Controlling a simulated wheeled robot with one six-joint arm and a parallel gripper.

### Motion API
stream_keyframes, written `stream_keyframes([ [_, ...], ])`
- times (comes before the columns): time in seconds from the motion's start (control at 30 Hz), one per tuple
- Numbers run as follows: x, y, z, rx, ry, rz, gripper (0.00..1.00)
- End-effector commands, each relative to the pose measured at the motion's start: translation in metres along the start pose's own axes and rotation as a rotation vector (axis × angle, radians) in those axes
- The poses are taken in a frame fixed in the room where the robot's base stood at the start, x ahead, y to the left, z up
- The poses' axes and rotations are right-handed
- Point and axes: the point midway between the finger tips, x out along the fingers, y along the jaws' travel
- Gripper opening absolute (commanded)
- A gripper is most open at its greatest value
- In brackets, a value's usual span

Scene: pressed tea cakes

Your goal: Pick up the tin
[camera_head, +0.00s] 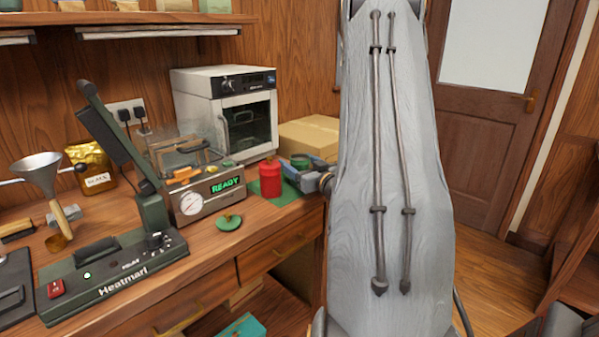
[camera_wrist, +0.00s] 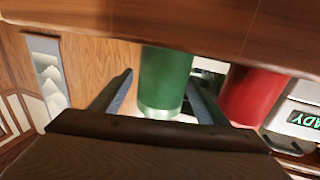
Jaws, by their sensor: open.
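A green cylindrical tin (camera_wrist: 165,80) stands between the two fingers of my gripper (camera_wrist: 160,77) in the wrist view, which shows the scene upside down. The fingers are apart, one on each side of the tin; I cannot tell whether either touches it. In the head view the green tin (camera_head: 301,161) shows only in part at the right end of the bench, beside the end of my gripper (camera_head: 310,181). A red canister (camera_head: 270,178) stands just left of it on a green mat, and also shows close by in the wrist view (camera_wrist: 252,95).
A metal box (camera_head: 205,192) reading READY stands left of the red canister, with a green disc (camera_head: 229,222) in front. A white oven (camera_head: 228,112) and a cardboard box (camera_head: 308,137) stand behind. A heat sealer (camera_head: 110,262) fills the bench's left. My arm hides the right side.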

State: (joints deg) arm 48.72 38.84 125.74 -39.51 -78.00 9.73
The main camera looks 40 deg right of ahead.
Motion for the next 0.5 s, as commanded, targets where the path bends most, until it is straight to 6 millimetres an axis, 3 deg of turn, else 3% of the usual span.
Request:
stream_keyframes([
  [0.2,0.025,-0.002,0.001,-0.001,0.000,-0.003,0.68],
  [0.47,0.027,-0.004,0.001,0.000,-0.001,-0.004,0.68],
  [0.5,0.027,-0.004,0.001,0.000,-0.001,-0.004,0.61],
])
